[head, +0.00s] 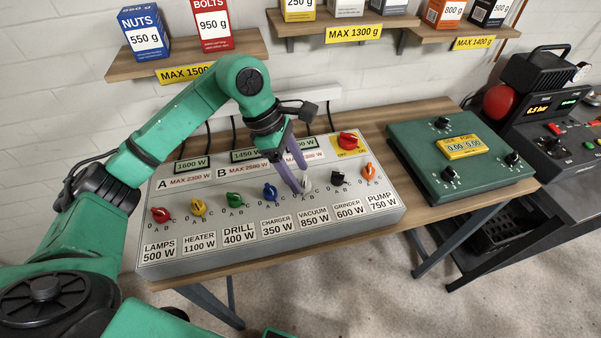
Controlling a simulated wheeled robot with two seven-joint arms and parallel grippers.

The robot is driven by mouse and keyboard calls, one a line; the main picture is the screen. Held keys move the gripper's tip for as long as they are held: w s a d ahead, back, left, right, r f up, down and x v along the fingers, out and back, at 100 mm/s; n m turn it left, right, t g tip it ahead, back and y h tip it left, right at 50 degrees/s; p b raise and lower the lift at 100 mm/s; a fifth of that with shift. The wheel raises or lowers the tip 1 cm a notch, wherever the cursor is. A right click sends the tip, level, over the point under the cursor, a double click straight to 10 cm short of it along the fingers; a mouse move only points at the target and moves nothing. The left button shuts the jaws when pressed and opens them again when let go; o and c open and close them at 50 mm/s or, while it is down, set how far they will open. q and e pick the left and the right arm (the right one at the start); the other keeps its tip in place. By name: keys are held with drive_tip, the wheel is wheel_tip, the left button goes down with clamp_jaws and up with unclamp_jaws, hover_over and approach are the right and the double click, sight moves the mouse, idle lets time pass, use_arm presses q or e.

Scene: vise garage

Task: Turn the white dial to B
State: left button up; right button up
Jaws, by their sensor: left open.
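A light grey control panel (330,211) lies on the wooden bench. The white dial (305,184), above the label "VACUUM 850 W", is mostly hidden by my gripper's fingers. My left gripper (301,187) points down at the white dial with its purple fingers around or right beside it. It is open; I cannot tell whether the fingers touch the dial. The dial's pointing direction is hidden. My right gripper is not in view.
Neighbouring dials are blue (270,191) on the left and black (338,178) on the right. A red switch (348,140) is on yellow at the panel's upper right. A green box (460,185) stands to the right. Shelves (185,57) with boxes hang above.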

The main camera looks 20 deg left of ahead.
sight(305, 184)
use_arm(q)
drive_tip(key=shift+x, duration=1.05)
drive_tip(key=shift+c, duration=0.3)
clamp_jaws()
drive_tip(key=n+t+b, duration=0.1)
drive_tip(key=n+b, duration=0.1)
drive_tip(key=n, duration=0.1)
drive_tip(key=shift+s+f, duration=0.1)
drive_tip(key=shift+s, duration=0.05)
drive_tip(key=shift+s+d+n+t+y+b, duration=0.1)
drive_tip(key=shift+n+t+y+b, duration=0.3)
drive_tip(key=shift+n, duration=0.8)
drive_tip(key=shift+s+d+n+t+y+b, duration=0.1)
drive_tip(key=shift+n+t+b, duration=0.45)
drive_tip(key=shift+n, duration=0.65)
drive_tip(key=shift+r, duration=0.2)
